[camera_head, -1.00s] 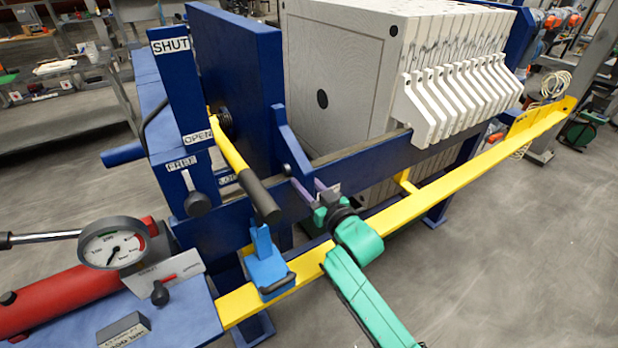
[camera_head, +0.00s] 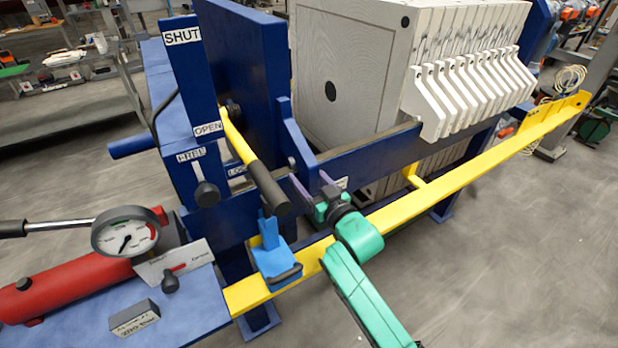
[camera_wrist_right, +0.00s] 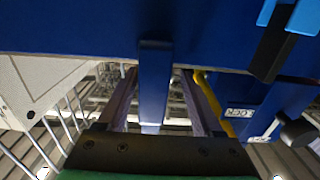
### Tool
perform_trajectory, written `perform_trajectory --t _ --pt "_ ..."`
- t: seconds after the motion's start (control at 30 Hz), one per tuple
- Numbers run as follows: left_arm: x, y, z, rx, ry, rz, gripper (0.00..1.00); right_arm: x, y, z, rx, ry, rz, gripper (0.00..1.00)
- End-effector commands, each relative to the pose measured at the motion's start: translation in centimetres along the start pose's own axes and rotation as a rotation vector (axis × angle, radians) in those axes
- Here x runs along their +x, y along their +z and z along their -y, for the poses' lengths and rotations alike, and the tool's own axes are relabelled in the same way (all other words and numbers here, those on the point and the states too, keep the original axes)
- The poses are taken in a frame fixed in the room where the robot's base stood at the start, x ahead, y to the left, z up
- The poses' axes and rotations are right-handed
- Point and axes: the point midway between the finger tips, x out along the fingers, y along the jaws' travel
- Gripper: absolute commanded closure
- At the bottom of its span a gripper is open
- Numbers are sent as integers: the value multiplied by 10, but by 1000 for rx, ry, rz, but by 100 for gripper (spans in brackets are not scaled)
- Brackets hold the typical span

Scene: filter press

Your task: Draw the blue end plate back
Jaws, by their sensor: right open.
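The blue end plate (camera_head: 245,75) stands upright at the left of the white plate pack, with a gap between them. A blue handle bar (camera_head: 293,135) slopes down from its right edge. My right gripper (camera_head: 312,182) is open, its purple fingers at the lower end of this bar. In the right wrist view the bar (camera_wrist_right: 154,85) runs between the two spread fingers (camera_wrist_right: 160,100), with space on either side; contact cannot be seen. My left gripper is not in view.
The white plate pack (camera_head: 350,70) is at the right. A yellow rail (camera_head: 470,185) runs along the front, carrying a blue block (camera_head: 275,262). The black-gripped yellow lever (camera_head: 262,185) lies near OPEN. A pressure gauge (camera_head: 125,232) and red cylinder (camera_head: 60,290) are at left.

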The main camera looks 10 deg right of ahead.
Motion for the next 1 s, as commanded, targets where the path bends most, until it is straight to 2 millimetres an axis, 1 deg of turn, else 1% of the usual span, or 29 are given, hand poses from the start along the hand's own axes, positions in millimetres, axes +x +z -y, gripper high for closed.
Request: perform_trajectory --t 0.07,0.17,0.27,0.47,0.5,0.6,0.7,0.83,1.0 --pt "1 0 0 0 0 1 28 -2 1 0 0 1 1 32" --pt "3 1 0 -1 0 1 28 -12 2 0 0 1 2 32" --pt "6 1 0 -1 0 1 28 -30 3 0 -1 0 3 32" --pt "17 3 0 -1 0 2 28 -79 5 1 0 0 5 32" --pt "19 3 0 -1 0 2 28 -91 5 2 -1 -1 4 32" --pt "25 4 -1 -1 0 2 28 -116 4 2 -1 -1 5 32" --pt "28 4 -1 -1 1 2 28 -134 3 2 -1 -1 3 32" --pt "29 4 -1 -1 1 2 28 -144 0 2 -1 -1 0 32" --pt "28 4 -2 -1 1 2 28 -145 -1 2 -1 -1 -1 32"
